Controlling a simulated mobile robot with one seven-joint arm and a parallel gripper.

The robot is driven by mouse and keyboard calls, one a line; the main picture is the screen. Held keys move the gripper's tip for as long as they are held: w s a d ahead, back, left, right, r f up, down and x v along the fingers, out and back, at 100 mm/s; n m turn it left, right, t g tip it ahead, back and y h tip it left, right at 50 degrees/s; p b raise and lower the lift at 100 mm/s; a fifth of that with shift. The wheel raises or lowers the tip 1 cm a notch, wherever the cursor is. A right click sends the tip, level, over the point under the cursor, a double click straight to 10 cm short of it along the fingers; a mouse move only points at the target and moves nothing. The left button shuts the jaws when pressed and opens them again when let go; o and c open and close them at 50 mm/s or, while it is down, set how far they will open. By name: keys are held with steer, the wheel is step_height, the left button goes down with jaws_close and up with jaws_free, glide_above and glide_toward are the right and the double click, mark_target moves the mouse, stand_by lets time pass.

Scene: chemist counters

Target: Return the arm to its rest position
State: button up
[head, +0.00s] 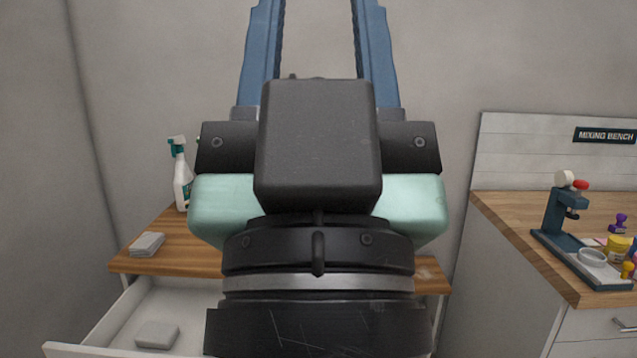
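My gripper (316,45) fills the middle of the head view, close to the camera and pointing up. Its two blue fingers stand well apart with only grey wall visible between them. The fingertips run out past the top edge of the picture. My wrist and gripper body hide the middle of the wooden counter (190,243) behind them.
On the left counter stand a spray bottle (181,180) and a grey stack (147,244). Below, an open white drawer (112,318) holds a grey block (157,335). At right, the mixing bench (510,222) carries a blue press-like device (556,215) and several small colourful items.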

step_height(320, 180, up, 16)
steer(key=p, duration=1.3)
steer(key=shift+f, duration=0.2)
